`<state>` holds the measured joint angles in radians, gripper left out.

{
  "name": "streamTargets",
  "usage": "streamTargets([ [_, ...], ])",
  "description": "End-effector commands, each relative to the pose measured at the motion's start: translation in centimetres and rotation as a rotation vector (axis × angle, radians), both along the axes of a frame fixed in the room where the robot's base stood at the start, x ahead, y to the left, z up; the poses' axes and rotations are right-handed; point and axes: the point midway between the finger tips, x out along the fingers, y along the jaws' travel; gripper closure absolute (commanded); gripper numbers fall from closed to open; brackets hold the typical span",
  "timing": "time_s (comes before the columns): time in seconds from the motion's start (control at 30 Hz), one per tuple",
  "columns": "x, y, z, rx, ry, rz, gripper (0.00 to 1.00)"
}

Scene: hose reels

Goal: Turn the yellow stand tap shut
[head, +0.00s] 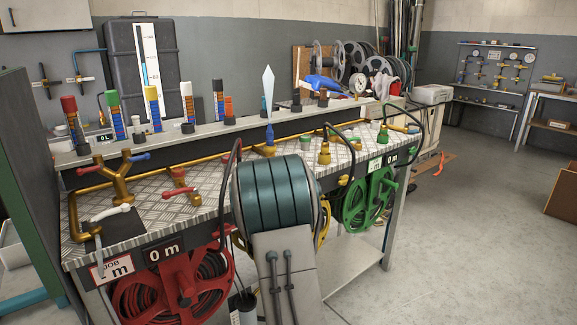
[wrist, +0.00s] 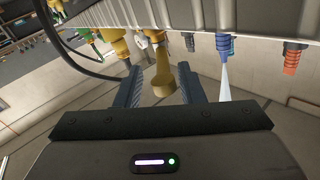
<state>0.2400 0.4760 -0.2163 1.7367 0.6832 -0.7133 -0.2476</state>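The yellow stand tap (head: 324,152) is a brass-coloured fitting standing on the bench's chequered plate, right of the blue fitting with the pale spike. The wrist view is turned upside down, so fittings hang from the top. There a brass, flared piece (wrist: 162,80), seemingly part of the yellow tap, sits between the two fingers of my gripper (wrist: 160,84). The fingers are apart, with visible gaps on both sides of the brass piece. Whether it lies fully within their reach in depth is hard to tell. My gripper cannot be made out in the head view.
The blue fitting with a pale spike (head: 268,105) stands close by; its spike (wrist: 225,82) is just right of the fingers in the wrist view. A black hose (head: 346,160) arcs over the front edge. The red-handled tap (head: 180,188) and red reel (head: 175,285) are left, the green reel (head: 367,203) right.

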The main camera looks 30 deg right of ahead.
Motion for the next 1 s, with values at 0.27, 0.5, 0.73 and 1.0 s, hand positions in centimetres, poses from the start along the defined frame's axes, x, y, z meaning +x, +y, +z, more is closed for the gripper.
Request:
streamTargets([
  [0.27,-0.1,0.6,-0.1,0.002,0.003,0.006,0.65],
  [0.5,-2.3,3.1,0.0,0.002,0.002,0.007,0.65],
  [0.73,-5.5,6.7,0.0,0.002,0.003,0.006,0.65],
  [1.0,-8.3,9.8,0.0,0.002,0.000,0.002,0.65],
])
